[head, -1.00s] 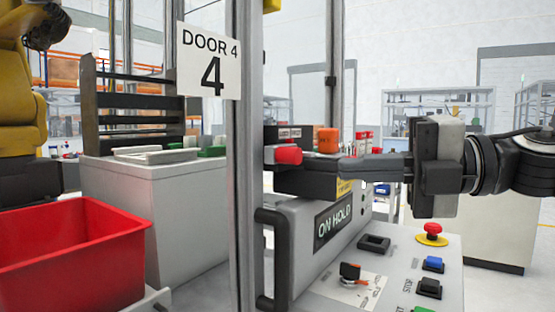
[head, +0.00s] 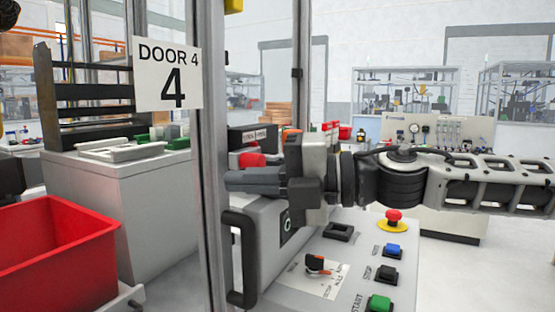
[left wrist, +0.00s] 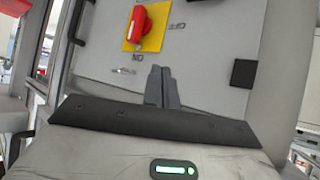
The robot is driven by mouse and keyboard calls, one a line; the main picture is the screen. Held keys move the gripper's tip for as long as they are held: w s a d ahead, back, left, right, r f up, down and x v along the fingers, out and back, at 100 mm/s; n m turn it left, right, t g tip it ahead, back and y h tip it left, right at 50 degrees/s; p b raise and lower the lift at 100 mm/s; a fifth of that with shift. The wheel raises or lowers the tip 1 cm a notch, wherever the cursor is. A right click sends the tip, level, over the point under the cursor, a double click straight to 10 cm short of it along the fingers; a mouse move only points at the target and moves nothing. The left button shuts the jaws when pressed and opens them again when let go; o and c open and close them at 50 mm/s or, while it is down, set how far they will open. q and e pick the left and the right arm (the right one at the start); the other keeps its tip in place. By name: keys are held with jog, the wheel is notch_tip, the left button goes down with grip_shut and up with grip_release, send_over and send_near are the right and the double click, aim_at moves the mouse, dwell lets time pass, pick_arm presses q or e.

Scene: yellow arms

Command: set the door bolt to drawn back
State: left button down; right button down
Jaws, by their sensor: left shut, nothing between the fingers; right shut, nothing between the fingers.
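A black housing (head: 253,137) with small label plates sits beside the door post, with a red knob (head: 250,160) on its near side. It looks like the door bolt, but its setting cannot be read. My right gripper (head: 228,181) comes in from the right, shut and empty. Its fingers lie across the view just below the red knob and hide the housing's lower part; whether they touch it cannot be told. My left gripper (left wrist: 160,70) shows in the left wrist view, shut and empty, over a grey panel with a red rotary switch (left wrist: 137,25) on a yellow plate.
The door post (head: 211,200) carries a DOOR 4 sign (head: 167,75) and stands close to the right fingers. A black pull handle (head: 234,260) is below. A control panel (head: 335,262) with an emergency stop (head: 393,219) lies under the right arm. A red bin (head: 60,250) is at the left.

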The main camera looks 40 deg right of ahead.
jog(key=d, duration=0.1)
jog(key=w+d, duration=0.1)
jog(key=d, duration=0.1)
jog(key=shift+w+d+r, duration=0.25)
jog(key=shift+d+r, duration=0.1)
jog(key=shift+d, duration=0.1)
jog(key=d, duration=0.1)
jog(key=w+d, duration=0.1)
jog(key=d, duration=0.2)
jog(key=shift+w+r, duration=0.1)
jog(key=shift+w, duration=0.25)
